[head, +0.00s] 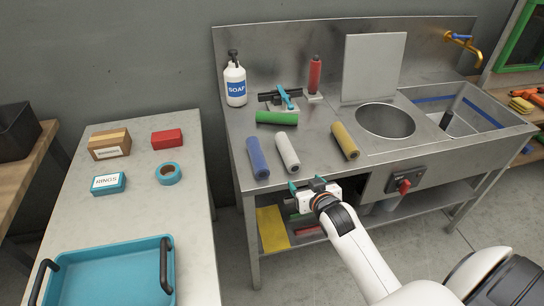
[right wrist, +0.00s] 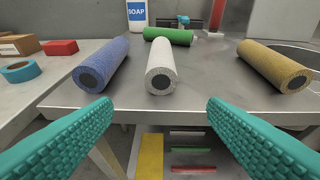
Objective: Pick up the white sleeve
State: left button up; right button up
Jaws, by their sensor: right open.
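The white sleeve (head: 287,152) is a speckled pale cylinder lying on the steel counter (head: 316,145), its near end close to the front edge. In the right wrist view the white sleeve (right wrist: 160,68) lies straight ahead, with its dark end facing me. My right gripper (head: 307,185) is open and empty in front of the counter's edge. In the right wrist view its teal fingers (right wrist: 160,115) are spread wide, short of the sleeve and not touching it. My left gripper is in neither view.
A blue sleeve (head: 258,158) lies left of the white one, a yellow sleeve (head: 345,141) to the right, and a green sleeve (head: 277,118) behind. A soap bottle (head: 235,82) and a red cylinder on a stand (head: 315,76) stand farther back. A side table (head: 185,205) is at left.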

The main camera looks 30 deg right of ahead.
aim_at(295, 166)
jog(key=x, duration=0.2)
jog(key=r+x, duration=0.1)
jog(key=x, duration=0.2)
jog(key=shift+w+d+p, duration=0.25)
jog(key=shift+w+p, duration=0.05)
jog(key=shift+w, duration=0.25)
jog(key=shift+w+f, duration=0.15)
jog(key=shift+w, duration=0.55)
jog(key=p+x, duration=0.1)
jog(key=x, duration=0.2)
jog(key=shift+w+d, duration=0.15)
jog(key=shift+w, duration=0.05)
jog(key=shift+w+f, duration=0.15)
jog(key=shift+w, duration=0.35)
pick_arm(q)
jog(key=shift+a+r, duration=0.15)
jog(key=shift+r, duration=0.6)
